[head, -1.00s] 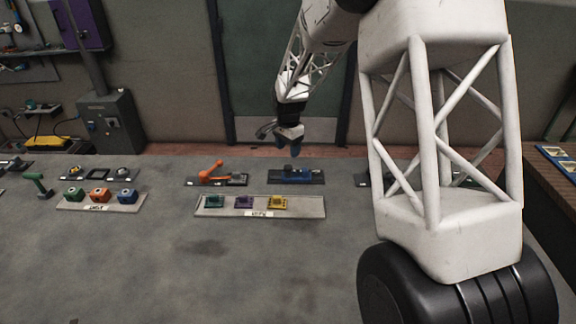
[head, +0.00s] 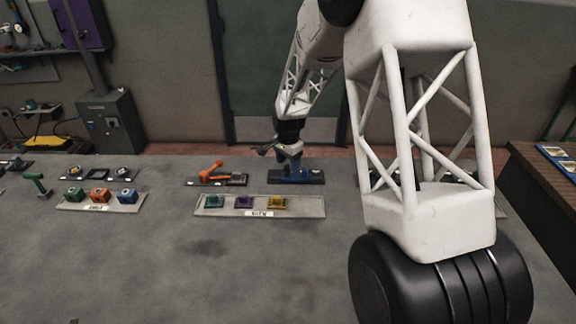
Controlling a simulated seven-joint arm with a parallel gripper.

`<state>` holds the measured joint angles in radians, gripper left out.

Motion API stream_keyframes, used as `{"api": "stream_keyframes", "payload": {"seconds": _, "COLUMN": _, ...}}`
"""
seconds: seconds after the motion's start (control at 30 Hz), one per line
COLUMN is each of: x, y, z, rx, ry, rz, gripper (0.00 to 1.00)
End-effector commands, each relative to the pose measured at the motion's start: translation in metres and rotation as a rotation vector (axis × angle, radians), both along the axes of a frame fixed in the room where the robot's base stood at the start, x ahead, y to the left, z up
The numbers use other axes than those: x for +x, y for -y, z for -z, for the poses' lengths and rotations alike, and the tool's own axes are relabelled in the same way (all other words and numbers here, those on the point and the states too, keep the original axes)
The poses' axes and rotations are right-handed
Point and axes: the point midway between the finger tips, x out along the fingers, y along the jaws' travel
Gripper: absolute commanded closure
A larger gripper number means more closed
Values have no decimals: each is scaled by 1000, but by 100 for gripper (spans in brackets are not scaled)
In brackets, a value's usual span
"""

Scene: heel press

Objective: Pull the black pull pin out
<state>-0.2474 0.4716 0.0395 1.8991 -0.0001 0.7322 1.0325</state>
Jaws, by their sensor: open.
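The blue fixture (head: 297,176) sits on a dark base plate at the back middle of the table. A black pull pin cannot be made out in the head view; my gripper covers the top of the fixture. My gripper (head: 292,166) is open and points down right at the fixture's upper part. Whether its fingers touch anything there is too small to tell.
An orange lever device (head: 212,172) stands just left of the fixture. In front lies a grey tray (head: 308,207) with green, purple and yellow blocks. Another tray (head: 72,206) with coloured blocks is at left. The front of the table is clear.

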Motion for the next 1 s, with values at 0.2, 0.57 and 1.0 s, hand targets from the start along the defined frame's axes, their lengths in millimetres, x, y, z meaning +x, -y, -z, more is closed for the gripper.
{"api": "stream_keyframes", "payload": {"seconds": 0.2, "x": 0, "y": 0, "z": 14, "rx": 1, "ry": 1, "rz": 0, "gripper": 40}}
{"api": "stream_keyframes", "payload": {"seconds": 0.57, "x": 0, "y": 0, "z": 16, "rx": 1, "ry": 1, "rz": 0, "gripper": 40}}
{"api": "stream_keyframes", "payload": {"seconds": 1.0, "x": 0, "y": 0, "z": 16, "rx": 1, "ry": 1, "rz": 0, "gripper": 100}}
